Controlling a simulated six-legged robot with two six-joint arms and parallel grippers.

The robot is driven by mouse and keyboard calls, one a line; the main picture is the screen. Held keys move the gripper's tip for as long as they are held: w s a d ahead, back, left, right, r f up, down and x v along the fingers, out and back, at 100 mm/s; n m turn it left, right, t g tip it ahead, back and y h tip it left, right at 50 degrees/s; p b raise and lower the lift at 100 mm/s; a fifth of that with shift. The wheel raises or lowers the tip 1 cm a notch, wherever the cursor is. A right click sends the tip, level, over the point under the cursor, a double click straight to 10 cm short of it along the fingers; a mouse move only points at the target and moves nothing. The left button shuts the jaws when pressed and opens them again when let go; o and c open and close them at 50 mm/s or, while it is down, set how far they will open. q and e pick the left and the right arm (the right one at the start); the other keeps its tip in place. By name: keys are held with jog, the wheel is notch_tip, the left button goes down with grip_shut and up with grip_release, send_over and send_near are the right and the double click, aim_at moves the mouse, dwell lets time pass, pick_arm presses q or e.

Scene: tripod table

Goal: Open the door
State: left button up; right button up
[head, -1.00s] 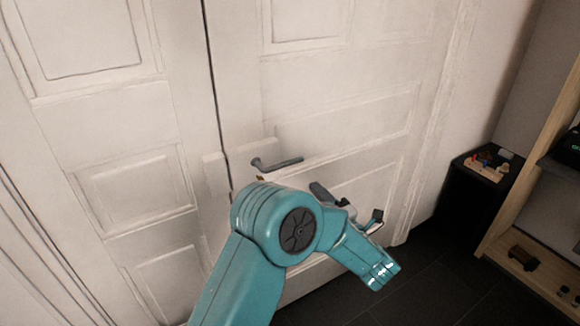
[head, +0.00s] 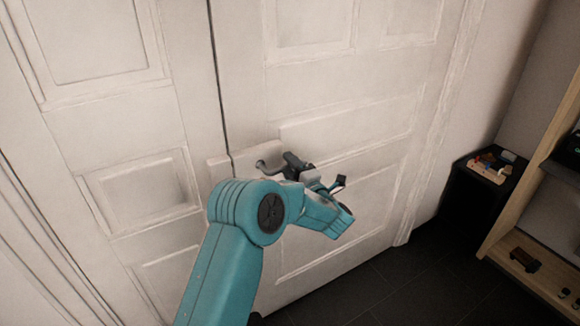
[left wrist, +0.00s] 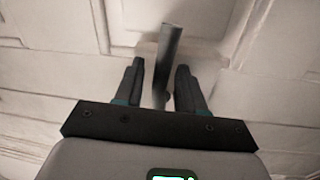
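The white panelled door (head: 390,70) stands closed, with a dark seam along its left edge. In the left wrist view the handle (left wrist: 170,42) passes between the two dark fingers of my left gripper (left wrist: 160,66). The fingers are apart, one on each side of the handle, with gaps visible, so it is not clamped. My right gripper does not show in either view.
A white door leaf (head: 110,120) stands left of the seam. At the right are a black stand (head: 470,205) with small items on top and a wooden shelf (head: 520,190). The dark floor (head: 400,285) in front of the door is clear.

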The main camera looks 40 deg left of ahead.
pick_arm(q)
grip_shut()
jog(key=shift+f, duration=0.1)
jog(key=shift+f+m+b, duration=0.45)
jog(key=shift+m+b, duration=0.25)
jog(key=shift+m, duration=0.4)
jog(key=shift+s+f+m+t+b, duration=0.1)
jog(key=shift+f+m+t+b, duration=0.3)
jog(key=shift+m, duration=0.4)
jog(key=shift+s+a+f+m+h+b, duration=0.15)
jog(key=shift+f+m, duration=0.15)
jog(key=shift+m, duration=0.45)
jog(key=shift+s+d+f+m+h+b, duration=0.15)
jog(key=shift+f+m, duration=0.1)
jog(key=shift+m, duration=0.55)
jog(key=shift+s+a+f+m+b, duration=0.15)
jog(key=shift+f+m, duration=0.15)
jog(key=shift+m, duration=0.45)
